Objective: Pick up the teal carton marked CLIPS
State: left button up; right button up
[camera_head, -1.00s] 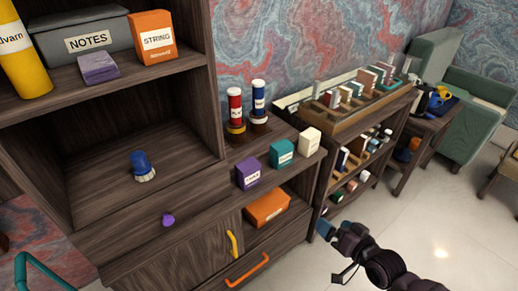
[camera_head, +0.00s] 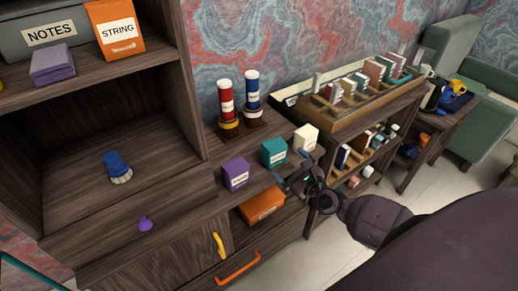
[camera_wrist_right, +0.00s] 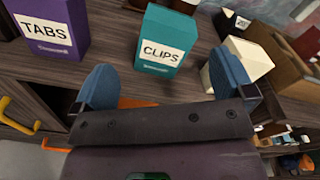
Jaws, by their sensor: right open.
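The teal carton marked CLIPS (camera_head: 274,152) stands upright on the desk's wooden top, between a purple carton and a cream carton. In the right wrist view the teal carton (camera_wrist_right: 166,40) is ahead of the jaws, its white label facing me. My right gripper (camera_head: 287,182) is open and empty, just in front of and below the teal carton. In the right wrist view its two blue fingertips (camera_wrist_right: 165,86) are spread wide, with the carton beyond the gap and apart from them. My left gripper is not in view.
The purple carton marked TABS (camera_head: 235,174) stands left of the teal one, the cream carton (camera_head: 305,138) close on its right. Red and blue cylinders (camera_head: 226,100) stand behind. An orange box (camera_head: 262,205) lies on the shelf below. A divided wooden rack (camera_head: 345,105) is to the right.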

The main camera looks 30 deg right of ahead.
aim_at(270, 141)
jog(key=shift+w+d+r+m+h, duration=0.1)
jog(key=shift+w+d+m+h, duration=0.1)
jog(key=shift+w+m, duration=0.85)
jog(key=shift+w+d+r+m+h, duration=0.1)
jog(key=shift+w+m+h, duration=0.1)
jog(key=shift+w+m, duration=0.8)
jog(key=shift+w+d+r+m+h, duration=0.1)
jog(key=shift+w+m+h, duration=0.1)
jog(key=shift+w+m, duration=0.85)
jog(key=shift+w+a+f, duration=0.1)
jog(key=shift+w+f, duration=0.05)
jog(key=shift+w, duration=1.1)
jog(key=shift+w+a+f, duration=0.1)
jog(key=shift+w+f, duration=0.05)
jog(key=shift+w, duration=1.05)
jog(key=shift+c, duration=0.5)
jog(key=c, duration=0.9)
jog(key=shift+r, duration=0.15)
